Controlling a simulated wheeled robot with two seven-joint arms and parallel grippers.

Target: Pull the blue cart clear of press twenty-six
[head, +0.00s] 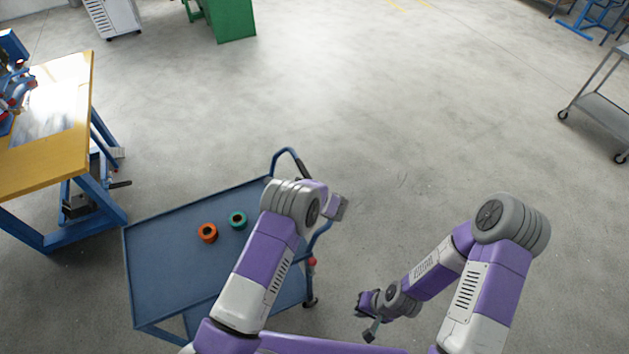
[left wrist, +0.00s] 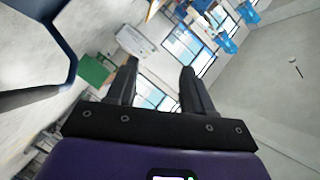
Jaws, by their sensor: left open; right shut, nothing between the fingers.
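The blue cart (head: 165,255) stands at the lower left of the head view, its flat top partly hidden by my left arm. Its push handle (head: 287,155), a blue tube with a dark grip, rises at the far right corner. A blue and dark bar (left wrist: 45,45), probably this handle, crosses the left of the left wrist view, outside the fingers. My left gripper (left wrist: 159,66) is open and empty. My right gripper (head: 369,332) is shut and empty, low over the floor right of the cart. I see no number marking press twenty-six.
An orange spool (head: 207,232) and a green spool (head: 238,220) sit on the cart. A yellow-topped bench (head: 55,150) with blue legs and machinery stands close at left. A grey trolley (head: 605,108) stands far right. The floor beyond and right of the cart is clear.

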